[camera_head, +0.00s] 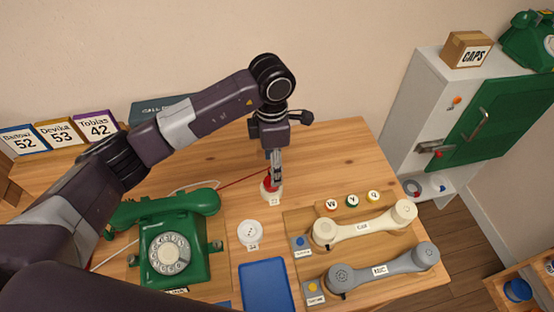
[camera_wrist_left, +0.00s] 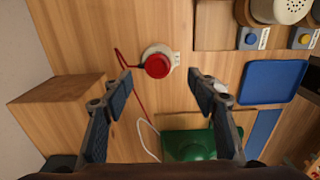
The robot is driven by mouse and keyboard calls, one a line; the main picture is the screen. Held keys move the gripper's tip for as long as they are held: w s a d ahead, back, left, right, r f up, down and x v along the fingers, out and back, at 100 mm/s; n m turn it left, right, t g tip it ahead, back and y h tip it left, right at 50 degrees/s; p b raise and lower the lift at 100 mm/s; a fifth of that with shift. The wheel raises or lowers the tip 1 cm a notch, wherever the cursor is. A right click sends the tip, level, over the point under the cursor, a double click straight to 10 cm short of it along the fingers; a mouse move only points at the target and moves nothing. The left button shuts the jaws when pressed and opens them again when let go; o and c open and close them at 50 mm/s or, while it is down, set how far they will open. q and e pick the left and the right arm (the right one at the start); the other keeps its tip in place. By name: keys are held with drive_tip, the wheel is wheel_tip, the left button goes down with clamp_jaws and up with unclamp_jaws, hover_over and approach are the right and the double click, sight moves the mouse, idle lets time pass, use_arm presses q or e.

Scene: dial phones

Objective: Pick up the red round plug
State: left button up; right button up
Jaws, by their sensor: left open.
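The red round plug (camera_wrist_left: 157,65) sits on a white round socket (camera_wrist_left: 172,53) on the wooden table, with a red cord running from it. In the head view the red plug (camera_head: 267,184) is partly hidden by my left gripper (camera_head: 276,178), which points down over it. In the left wrist view my left gripper (camera_wrist_left: 160,85) has its two fingers spread wide. The plug shows between them and a little beyond the fingertips, with nothing held. My right gripper is not in view.
A green dial phone (camera_head: 172,245) stands left of the plug. A white socket (camera_head: 250,233) and a blue tray (camera_head: 267,284) lie nearer. Cream (camera_head: 362,228) and grey (camera_head: 385,267) handsets lie to the right. A wooden block (camera_wrist_left: 55,103) shows in the wrist view.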

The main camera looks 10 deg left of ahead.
use_arm(q)
drive_tip(key=shift+s+f+p, duration=0.25)
drive_tip(key=shift+f+p, duration=0.3)
drive_tip(key=shift+f, duration=0.65)
drive_tip(key=shift+w+a+f+p, duration=0.15)
drive_tip(key=shift+f+p, duration=0.25)
drive_tip(key=shift+f, duration=0.2)
drive_tip(key=shift+w+a+f+p, duration=0.1)
drive_tip(key=shift+f+p, duration=0.25)
drive_tip(key=shift+f, duration=0.2)
wheel_tip(320, 180, down, 2)
drive_tip(key=shift+w+f, duration=0.1)
drive_tip(key=shift+f, duration=0.3)
drive_tip(key=c, duration=1.2)
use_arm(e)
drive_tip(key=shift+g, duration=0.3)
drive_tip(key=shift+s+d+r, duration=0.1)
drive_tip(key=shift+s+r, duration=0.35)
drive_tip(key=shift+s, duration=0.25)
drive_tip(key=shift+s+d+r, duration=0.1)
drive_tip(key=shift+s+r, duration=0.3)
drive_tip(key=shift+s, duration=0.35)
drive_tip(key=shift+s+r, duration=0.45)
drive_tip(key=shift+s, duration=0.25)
use_arm(q)
drive_tip(key=shift+r, duration=0.1)
